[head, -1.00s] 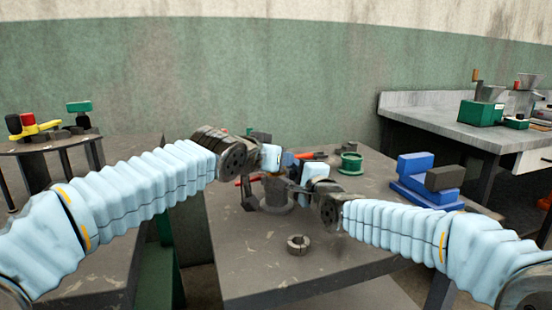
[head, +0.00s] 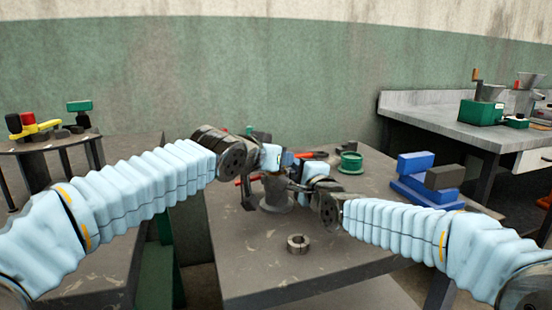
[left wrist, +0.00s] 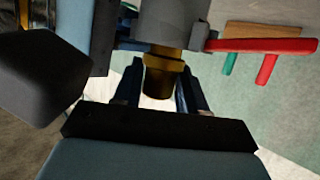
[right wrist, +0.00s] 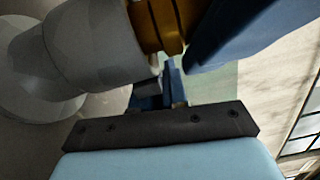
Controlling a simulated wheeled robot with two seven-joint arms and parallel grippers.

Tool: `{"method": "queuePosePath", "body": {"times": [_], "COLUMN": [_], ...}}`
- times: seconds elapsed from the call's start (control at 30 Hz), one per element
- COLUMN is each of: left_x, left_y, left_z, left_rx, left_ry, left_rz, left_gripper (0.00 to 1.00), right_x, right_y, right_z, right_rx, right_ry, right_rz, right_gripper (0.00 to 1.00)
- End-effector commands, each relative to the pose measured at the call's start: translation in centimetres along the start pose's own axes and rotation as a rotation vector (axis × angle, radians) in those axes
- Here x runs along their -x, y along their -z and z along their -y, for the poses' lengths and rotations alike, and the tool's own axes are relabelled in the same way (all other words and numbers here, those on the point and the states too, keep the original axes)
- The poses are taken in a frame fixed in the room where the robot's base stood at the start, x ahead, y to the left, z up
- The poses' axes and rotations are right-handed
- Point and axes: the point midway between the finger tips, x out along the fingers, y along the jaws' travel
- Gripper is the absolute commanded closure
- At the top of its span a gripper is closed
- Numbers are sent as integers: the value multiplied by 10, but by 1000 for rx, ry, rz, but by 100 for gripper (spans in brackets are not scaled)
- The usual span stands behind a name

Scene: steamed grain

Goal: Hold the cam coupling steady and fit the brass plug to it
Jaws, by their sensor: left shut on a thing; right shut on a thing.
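The brass plug (left wrist: 160,78) sits between the two blue fingers of my left gripper (left wrist: 157,92), which is shut on it. The grey cam coupling (left wrist: 173,22) lies directly against the plug's wider collar in the left wrist view. In the right wrist view the coupling (right wrist: 95,42) is at upper left with the brass plug (right wrist: 160,25) at its end, in line with it. I cannot tell how deep the plug sits. My right gripper (right wrist: 163,88) is shut at the coupling's side; its grip is mostly hidden. In the head view the arms largely cover the coupling.
A loose grey ring (head: 298,244) lies at the table's front. A green flanged part (head: 350,162) and a blue stepped block (head: 425,188) stand to the right. A red-handled tool (left wrist: 265,47) is behind the work. The table's front right is clear.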

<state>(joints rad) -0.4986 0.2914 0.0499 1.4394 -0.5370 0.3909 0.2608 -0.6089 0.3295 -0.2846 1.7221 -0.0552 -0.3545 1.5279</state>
Motion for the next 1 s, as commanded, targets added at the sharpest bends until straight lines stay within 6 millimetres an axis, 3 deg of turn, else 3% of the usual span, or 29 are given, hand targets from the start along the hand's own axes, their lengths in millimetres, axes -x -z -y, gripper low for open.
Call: {"method": "queuePosePath", "body": {"times": [0.2, 0.23, 0.4, 0.77, 1.0], "left_x": [1, 1, 1, 5, 50], "left_y": [2, 2, 2, 1, 2], "left_z": [0, 0, 0, 0, 0], "left_rx": [0, 0, 0, 1, 0], "left_ry": [-1, -1, 0, 0, 0], "left_rz": [-4, -4, -4, -2, -6], "left_gripper": [100, 57, 31, 29, 29], "right_x": [0, 0, 0, 0, 0], "right_y": [0, 0, 0, 0, 0], "right_z": [-2, -2, -2, -2, -2], "right_rx": [1, 1, 2, 2, 2], "right_ry": [-4, -4, -3, -3, -3], "right_rz": [0, 0, 0, 0, 0], "right_gripper": [100, 100, 100, 100, 100]}}
